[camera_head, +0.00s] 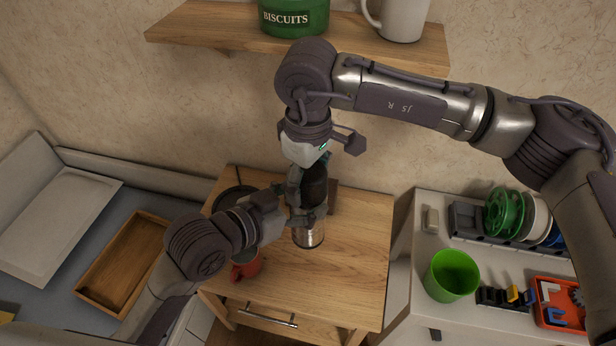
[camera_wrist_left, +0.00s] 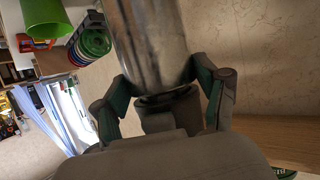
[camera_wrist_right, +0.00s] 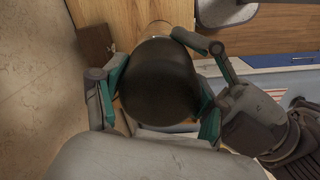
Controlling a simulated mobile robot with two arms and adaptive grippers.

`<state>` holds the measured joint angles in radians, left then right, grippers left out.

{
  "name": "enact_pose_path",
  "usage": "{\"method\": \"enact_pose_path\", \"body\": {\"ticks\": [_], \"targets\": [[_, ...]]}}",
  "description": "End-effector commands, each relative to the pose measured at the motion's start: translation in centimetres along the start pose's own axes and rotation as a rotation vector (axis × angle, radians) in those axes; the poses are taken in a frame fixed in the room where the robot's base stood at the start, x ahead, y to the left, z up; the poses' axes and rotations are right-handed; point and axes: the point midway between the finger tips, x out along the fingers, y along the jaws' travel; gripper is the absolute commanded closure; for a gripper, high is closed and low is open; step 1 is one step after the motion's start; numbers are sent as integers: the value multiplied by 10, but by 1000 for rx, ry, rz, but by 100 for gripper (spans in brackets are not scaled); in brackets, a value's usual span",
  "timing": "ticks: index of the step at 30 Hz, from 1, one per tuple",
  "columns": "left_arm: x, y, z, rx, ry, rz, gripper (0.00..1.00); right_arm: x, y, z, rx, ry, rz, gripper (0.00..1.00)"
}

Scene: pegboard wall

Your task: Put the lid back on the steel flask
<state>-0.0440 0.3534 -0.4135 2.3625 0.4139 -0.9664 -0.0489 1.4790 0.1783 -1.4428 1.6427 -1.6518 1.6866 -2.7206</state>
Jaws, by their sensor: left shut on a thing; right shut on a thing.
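The steel flask (camera_head: 308,238) stands upright over the wooden cabinet top (camera_head: 360,255). My left gripper (camera_head: 303,215) is shut around its upper part. In the left wrist view the shiny flask body (camera_wrist_left: 150,45) lies between the fingers. My right gripper (camera_head: 308,175) points down above the flask, shut on the dark rounded lid (camera_head: 315,186). In the right wrist view the lid (camera_wrist_right: 158,82) fills the space between the fingers. The lid is roughly in line above the flask. The left gripper hides the place between them, so I cannot tell whether they touch.
A red mug (camera_head: 246,266) stands left of the flask, partly behind my left arm. A brown block (camera_head: 332,194) is behind the lid. A wall shelf (camera_head: 220,35) holds a green biscuit tin (camera_head: 294,18) and a white mug (camera_head: 402,18). The cabinet top is clear to the right.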

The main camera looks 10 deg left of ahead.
Motion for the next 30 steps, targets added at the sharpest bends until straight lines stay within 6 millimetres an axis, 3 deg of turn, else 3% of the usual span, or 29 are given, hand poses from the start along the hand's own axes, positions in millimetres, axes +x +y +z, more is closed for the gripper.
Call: {"method": "enact_pose_path", "body": {"ticks": [2,8,30], "targets": [[-1,0,-2,1,6,0,100,0,1,0,1,0,2,70],[-1,0,-2,1,6,0,100,0,1,0,117,0,3,70],[-1,1,-2,2,6,1,100,1,1,0,1752,2,2,70]]}}
